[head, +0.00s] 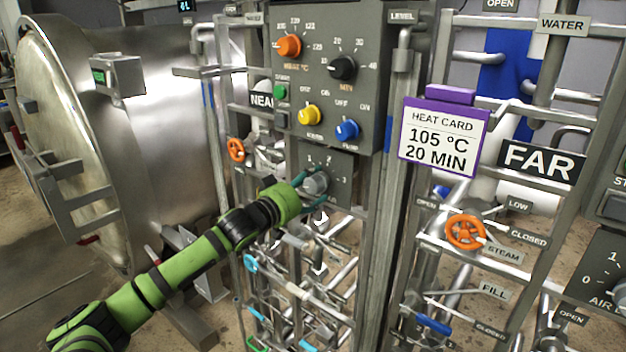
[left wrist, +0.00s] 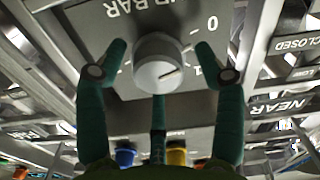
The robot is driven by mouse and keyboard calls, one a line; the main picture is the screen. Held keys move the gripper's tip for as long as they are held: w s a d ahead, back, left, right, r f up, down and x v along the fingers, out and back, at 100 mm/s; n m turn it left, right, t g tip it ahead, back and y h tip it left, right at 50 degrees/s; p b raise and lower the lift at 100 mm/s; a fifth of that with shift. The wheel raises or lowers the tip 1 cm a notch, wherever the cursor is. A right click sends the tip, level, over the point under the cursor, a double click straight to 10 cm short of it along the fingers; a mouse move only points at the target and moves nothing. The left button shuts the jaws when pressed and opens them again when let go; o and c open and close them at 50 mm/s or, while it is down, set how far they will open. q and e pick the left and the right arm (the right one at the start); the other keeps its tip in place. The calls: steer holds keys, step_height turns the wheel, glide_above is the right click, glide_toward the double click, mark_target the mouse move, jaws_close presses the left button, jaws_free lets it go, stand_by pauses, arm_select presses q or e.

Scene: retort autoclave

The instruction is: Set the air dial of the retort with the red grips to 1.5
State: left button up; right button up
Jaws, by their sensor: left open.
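The air dial (head: 315,183) is a grey round knob on the lower plate of the nearer control panel. In the left wrist view the knob (left wrist: 158,65) appears upside down, with "BAR" lettering and the numbers 0 and 1 beside it. Its dark pointer line seems to aim near the 1; the exact reading is unclear. My left gripper (head: 311,188) is at the dial, its dark green fingers (left wrist: 160,60) open and spread around the knob, with small gaps visible at the sides. Red parts (head: 88,240) show by the large steel retort (head: 150,120) at left. My right gripper is out of view.
Above the dial are an orange knob (head: 288,46), black knob (head: 342,67), yellow knob (head: 309,114) and blue knob (head: 347,131). A purple-edged heat card (head: 443,137) hangs right of the panel. Pipes and an orange valve wheel (head: 465,232) stand nearby.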

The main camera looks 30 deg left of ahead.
arm_select(q)
steer(key=shift+w, duration=0.5)
steer(key=shift+d, duration=0.1)
steer(key=c, duration=1.1)
